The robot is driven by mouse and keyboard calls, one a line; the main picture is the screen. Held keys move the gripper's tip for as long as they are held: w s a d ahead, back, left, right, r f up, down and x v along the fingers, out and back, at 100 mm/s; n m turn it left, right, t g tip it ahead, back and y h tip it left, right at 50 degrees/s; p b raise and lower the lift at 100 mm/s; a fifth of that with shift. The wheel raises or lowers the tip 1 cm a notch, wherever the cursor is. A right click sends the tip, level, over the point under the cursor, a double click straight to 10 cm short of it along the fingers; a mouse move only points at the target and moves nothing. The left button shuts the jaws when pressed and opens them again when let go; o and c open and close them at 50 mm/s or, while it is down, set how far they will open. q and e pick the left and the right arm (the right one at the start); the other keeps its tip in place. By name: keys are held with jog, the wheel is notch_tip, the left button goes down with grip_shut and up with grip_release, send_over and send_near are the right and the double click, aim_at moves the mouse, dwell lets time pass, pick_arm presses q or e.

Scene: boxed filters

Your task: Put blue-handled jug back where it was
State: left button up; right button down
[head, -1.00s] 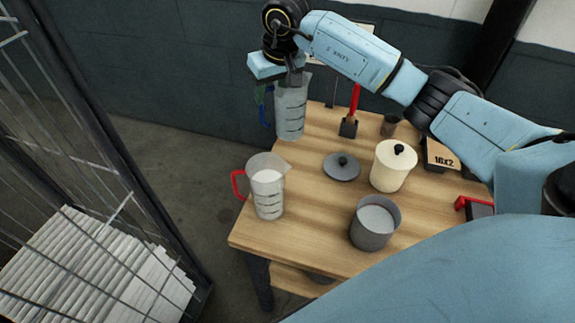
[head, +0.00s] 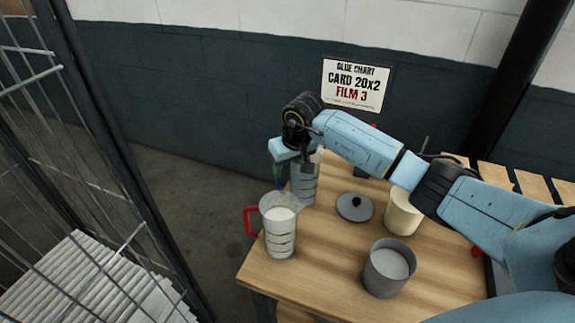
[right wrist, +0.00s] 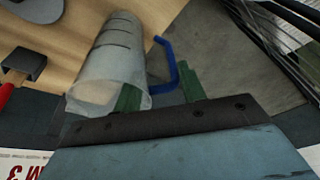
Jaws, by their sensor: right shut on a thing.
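The blue-handled jug (head: 304,184) is a clear measuring jug, upright at the table's left edge behind the red-handled jug (head: 280,232). My right gripper (head: 289,172) is at its upper handle side, shut on it. In the right wrist view the jug (right wrist: 112,58) lies between the camera and the wood, with its blue handle (right wrist: 176,76) beside the green fingers (right wrist: 160,93). The exact grip point is partly hidden. I cannot tell whether the jug's base touches the table. My left gripper is not in view.
The wooden table (head: 322,252) also holds a grey lid (head: 355,207), a cream canister (head: 402,214) partly behind my arm, and a grey pot (head: 387,270) with pale contents. A wire cage (head: 85,130) stands at left. A sign (head: 356,84) hangs on the wall.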

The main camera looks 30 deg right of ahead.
jog(key=shift+w+f, duration=0.1)
jog(key=c, duration=0.8)
grip_release()
jog(key=shift+f, duration=0.1)
jog(key=v, duration=1.2)
jog(key=shift+b, duration=0.4)
